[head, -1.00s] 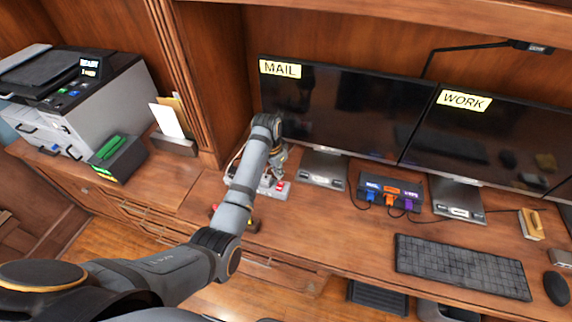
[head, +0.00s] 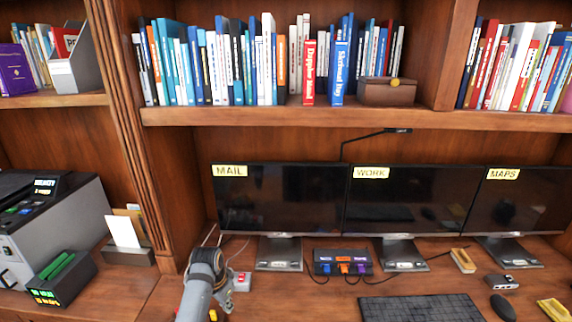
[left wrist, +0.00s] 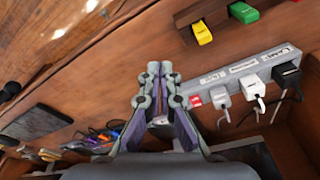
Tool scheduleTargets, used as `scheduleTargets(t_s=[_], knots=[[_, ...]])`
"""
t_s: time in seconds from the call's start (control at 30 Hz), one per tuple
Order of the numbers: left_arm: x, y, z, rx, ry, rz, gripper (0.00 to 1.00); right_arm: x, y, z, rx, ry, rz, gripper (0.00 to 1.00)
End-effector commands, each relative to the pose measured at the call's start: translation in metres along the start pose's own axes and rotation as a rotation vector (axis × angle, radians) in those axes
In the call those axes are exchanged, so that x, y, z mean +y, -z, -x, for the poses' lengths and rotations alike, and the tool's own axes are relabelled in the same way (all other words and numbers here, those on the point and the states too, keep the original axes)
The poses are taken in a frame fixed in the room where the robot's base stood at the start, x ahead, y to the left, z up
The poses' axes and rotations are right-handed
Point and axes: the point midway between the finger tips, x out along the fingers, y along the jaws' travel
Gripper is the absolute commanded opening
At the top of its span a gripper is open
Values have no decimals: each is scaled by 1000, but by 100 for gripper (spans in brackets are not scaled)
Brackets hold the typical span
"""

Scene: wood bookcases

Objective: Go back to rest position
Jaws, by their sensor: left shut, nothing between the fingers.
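My left arm (head: 205,285) rises from the bottom of the head view, in front of the desk's left part. In the head view only the strip's right end (head: 242,282) shows beside my arm. My right gripper is not in view.
Three monitors labelled MAIL (head: 280,200), WORK (head: 405,205) and MAPS (head: 510,205) stand along the desk. A hub (head: 343,262), a keyboard (head: 420,308) and a mouse (head: 503,307) are in front. A printer (head: 55,230) stands left. A bookshelf (head: 225,118) overhangs the monitors.

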Motion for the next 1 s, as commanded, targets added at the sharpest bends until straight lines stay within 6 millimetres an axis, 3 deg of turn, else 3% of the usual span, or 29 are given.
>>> scheduleTargets(t_s=[0.1, 0.17, 0.47, 0.7, 1.0], knots=[[0, -18, -6, 5, 16, 37, 0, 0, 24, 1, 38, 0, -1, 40], [1, -28, -9, 8, 24, 59, 0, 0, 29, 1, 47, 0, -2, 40], [10, -99, -16, 28, 85, 191, 0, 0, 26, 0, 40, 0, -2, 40], [28, -164, -3, 58, 141, 295, 0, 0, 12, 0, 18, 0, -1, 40], [56, -223, 31, 103, 185, 385, 0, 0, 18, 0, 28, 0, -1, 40]])
